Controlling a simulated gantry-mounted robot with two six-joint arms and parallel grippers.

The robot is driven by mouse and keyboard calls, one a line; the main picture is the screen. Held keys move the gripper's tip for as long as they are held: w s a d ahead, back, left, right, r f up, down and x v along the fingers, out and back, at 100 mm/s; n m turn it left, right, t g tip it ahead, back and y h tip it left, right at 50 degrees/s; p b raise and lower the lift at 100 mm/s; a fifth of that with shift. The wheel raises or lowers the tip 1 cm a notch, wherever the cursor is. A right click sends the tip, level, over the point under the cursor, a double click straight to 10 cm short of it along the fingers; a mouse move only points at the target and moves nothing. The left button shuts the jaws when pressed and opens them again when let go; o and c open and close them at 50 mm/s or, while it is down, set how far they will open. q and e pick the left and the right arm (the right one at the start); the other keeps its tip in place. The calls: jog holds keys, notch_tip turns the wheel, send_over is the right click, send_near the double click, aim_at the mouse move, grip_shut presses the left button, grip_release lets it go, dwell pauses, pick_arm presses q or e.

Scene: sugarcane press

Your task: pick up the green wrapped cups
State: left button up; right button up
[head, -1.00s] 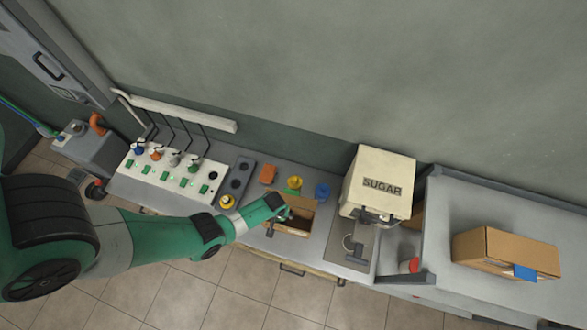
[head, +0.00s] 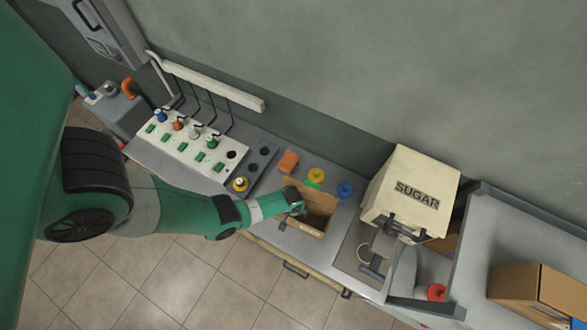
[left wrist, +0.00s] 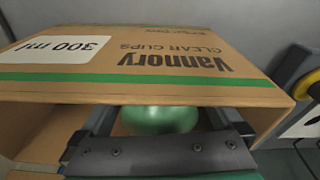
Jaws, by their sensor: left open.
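The green wrapped cups (left wrist: 160,119) show in the left wrist view as a rounded green end inside an open cardboard box (left wrist: 165,62). My left gripper (left wrist: 160,128) is open, with one finger on each side of the green end. Whether the fingers touch it cannot be told. In the head view, my left gripper (head: 298,208) is at the left side of the box (head: 307,230) on the counter; the cups cannot be made out there. My right gripper is not in view.
Behind the box stand yellow (head: 317,174) and blue (head: 345,190) items and an orange block (head: 288,161). A sugar dispenser (head: 411,193) stands to the right. Another cardboard box (head: 535,292) sits far right.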

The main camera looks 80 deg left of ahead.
pick_arm(q)
jog(key=shift+r, duration=0.1)
jog(key=c, duration=1.4)
